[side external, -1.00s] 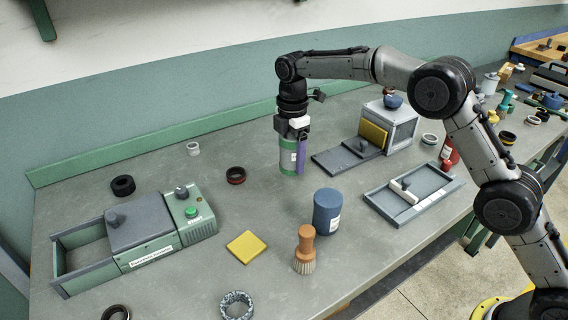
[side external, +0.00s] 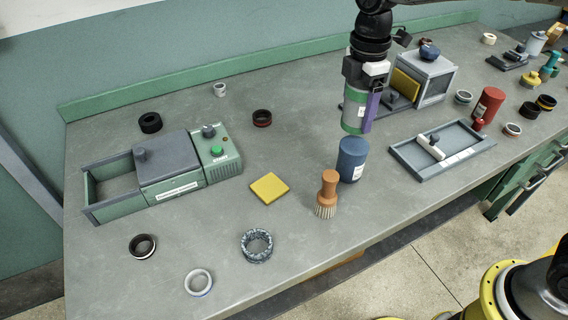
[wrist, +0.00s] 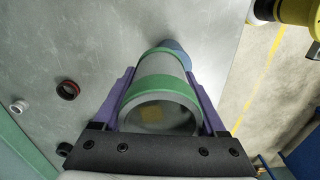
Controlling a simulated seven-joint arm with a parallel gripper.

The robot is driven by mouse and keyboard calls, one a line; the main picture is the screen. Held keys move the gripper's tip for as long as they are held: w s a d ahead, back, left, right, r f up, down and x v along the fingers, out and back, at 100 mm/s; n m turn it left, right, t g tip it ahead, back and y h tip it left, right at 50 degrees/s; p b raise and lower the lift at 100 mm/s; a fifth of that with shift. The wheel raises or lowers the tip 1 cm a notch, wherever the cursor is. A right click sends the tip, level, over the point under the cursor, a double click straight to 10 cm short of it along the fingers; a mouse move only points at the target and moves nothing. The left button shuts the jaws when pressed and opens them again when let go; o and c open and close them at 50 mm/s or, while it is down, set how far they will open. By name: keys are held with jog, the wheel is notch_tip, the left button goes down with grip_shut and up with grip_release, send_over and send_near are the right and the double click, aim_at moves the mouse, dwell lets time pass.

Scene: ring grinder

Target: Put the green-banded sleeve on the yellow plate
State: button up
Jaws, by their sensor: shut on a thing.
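The green-banded sleeve (side external: 355,112) is a pale hollow cylinder with green bands at its ends. My gripper (side external: 364,106) is shut on it, with purple fingers on either side, and holds it upright above the bench. In the wrist view the sleeve (wrist: 158,72) fills the space between the fingers, and I look down into its open end. The yellow plate (side external: 269,188) is a flat square lying on the bench, left of and nearer the camera than the sleeve. Nothing lies on it. A yellowish patch shows through the sleeve; I cannot tell what it is.
A blue can (side external: 352,160) stands just below the sleeve in the picture, with a brush (side external: 327,192) beside it. A green machine (side external: 165,172) is at left. A mottled ring (side external: 257,245) lies in front of the plate. A grey tray (side external: 442,150) is at right. Bench around the plate is mostly clear.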

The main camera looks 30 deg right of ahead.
jog(key=s+a, duration=0.3)
jog(key=s+a+r+n, duration=0.1)
jog(key=s+a, duration=0.2)
jog(key=a, duration=0.1)
jog(key=s+a+n, duration=0.1)
jog(key=s+a, duration=0.2)
jog(key=shift+s+a+r, duration=0.3)
jog(key=shift+a+r, duration=0.1)
jog(key=shift+a+f+n, duration=0.1)
jog(key=shift+a+n, duration=0.2)
jog(key=w+a+f, duration=0.4)
jog(key=w+a, duration=0.1)
jog(key=w, duration=0.2)
send_over(269, 186)
jog(key=s, duration=0.1)
jog(key=f, duration=0.4)
jog(key=shift+d+f, duration=0.2)
jog(key=shift+d, duration=0.05)
jog(key=shift+w+a+f, duration=0.3)
jog(key=shift+w+f, duration=0.1)
jog(key=shift+f, duration=1.75)
jog(key=shift+f, duration=0.1)
jog(key=o, duration=1.3)
jog(key=shift+f, duration=0.1)
